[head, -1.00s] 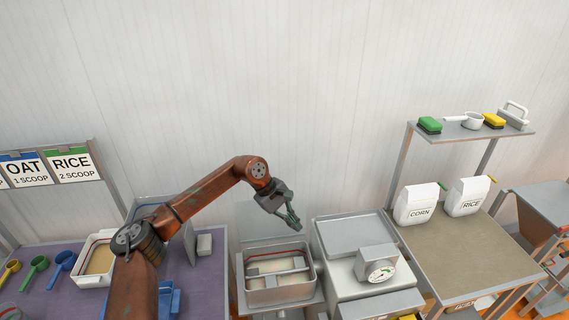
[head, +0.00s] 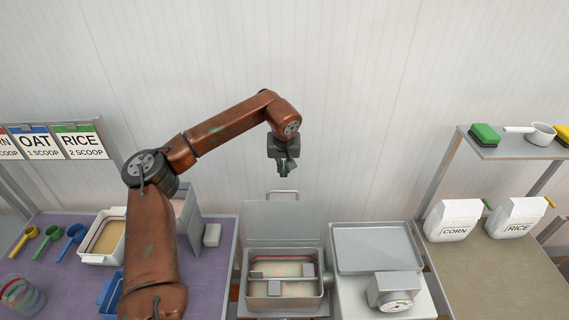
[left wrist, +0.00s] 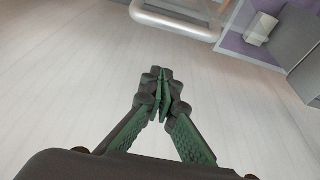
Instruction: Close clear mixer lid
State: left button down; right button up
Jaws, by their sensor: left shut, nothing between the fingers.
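The mixer (head: 285,301) is a grey metal box at the lower middle of the head view, open at the top. Grey bars and a pale fill show inside it. Its clear lid (head: 284,223) stands raised behind the box, with a pale bar handle (head: 284,193) at its top edge. My left gripper (head: 288,171) hangs above the lid handle, apart from it, shut and empty. In the left wrist view its green fingertips (left wrist: 163,80) meet, and the handle (left wrist: 175,20) shows beyond them at the top. My right gripper is not in view.
A scale (head: 390,291) and grey tray (head: 376,247) stand right of the mixer. CORN (head: 453,219) and RICE bags (head: 515,217) sit farther right, below a shelf (head: 500,151). A purple table (head: 212,275) with scoops (head: 50,236) and a bin (head: 104,240) lies left.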

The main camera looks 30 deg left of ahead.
pick_arm(q)
jog(key=shift+s+d+f+p, duration=0.25)
jog(key=shift+s+d+f, duration=0.2)
jog(key=shift+s+f, duration=0.25)
jog(key=shift+s+d+f+p, duration=0.2)
jog(key=shift+s+d+f, duration=0.3)
jog(key=shift+s, duration=0.25)
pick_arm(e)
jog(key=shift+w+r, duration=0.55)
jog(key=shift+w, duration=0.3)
